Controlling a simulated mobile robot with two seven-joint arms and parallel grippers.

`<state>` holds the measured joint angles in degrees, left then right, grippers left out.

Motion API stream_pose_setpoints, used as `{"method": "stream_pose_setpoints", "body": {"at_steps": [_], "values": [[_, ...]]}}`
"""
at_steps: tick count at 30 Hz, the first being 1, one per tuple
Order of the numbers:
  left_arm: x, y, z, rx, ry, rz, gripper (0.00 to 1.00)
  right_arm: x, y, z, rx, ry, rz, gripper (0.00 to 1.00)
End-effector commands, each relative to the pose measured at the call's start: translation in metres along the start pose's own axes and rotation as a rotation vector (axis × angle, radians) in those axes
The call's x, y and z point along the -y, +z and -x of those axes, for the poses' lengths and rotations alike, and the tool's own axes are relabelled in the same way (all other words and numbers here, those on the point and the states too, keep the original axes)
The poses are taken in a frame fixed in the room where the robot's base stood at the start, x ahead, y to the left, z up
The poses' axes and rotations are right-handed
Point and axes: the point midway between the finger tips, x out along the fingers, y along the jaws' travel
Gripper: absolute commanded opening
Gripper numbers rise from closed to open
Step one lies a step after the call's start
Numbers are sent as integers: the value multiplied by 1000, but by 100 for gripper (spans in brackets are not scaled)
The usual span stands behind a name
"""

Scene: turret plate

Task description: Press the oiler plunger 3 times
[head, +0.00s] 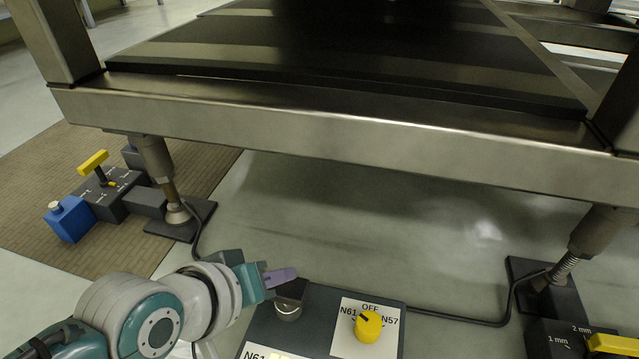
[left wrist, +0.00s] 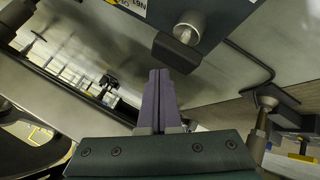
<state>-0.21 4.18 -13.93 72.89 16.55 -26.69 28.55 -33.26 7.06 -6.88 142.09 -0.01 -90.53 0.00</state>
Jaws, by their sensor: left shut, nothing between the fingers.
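The blue oiler box (head: 70,220) stands at the left on the brown mat, with a pale round plunger (head: 56,207) on its top. My left gripper (head: 284,277) is at the lower middle of the head view, well to the right of the oiler and apart from it. Its purple fingers are closed together and empty, and they show in the left wrist view (left wrist: 159,82). The fingertips are near a dark block with a metal cylinder (left wrist: 188,30) at the control panel's edge; I cannot tell if they touch. My right gripper is in neither view.
The control panel (head: 318,310) has a yellow selector knob (head: 368,326). A grey unit with a yellow handle (head: 94,162) adjoins the oiler by the left table leg (head: 158,165). A low metal frame (head: 320,130) spans above. A cable crosses the floor.

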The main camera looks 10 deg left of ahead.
Motion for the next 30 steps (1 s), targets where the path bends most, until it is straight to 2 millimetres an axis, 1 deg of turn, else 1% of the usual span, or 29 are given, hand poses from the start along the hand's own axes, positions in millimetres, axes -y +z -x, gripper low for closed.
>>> {"method": "stream_pose_setpoints", "body": {"at_steps": [6, 17, 30], "values": [[3, 4, -6, 0, 1, 1, 0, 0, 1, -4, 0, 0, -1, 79], [3, 4, -5, 0, 1, 0, 0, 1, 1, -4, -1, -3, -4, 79], [6, 6, -9, 0, 0, 0, 0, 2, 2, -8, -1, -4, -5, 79]]}}
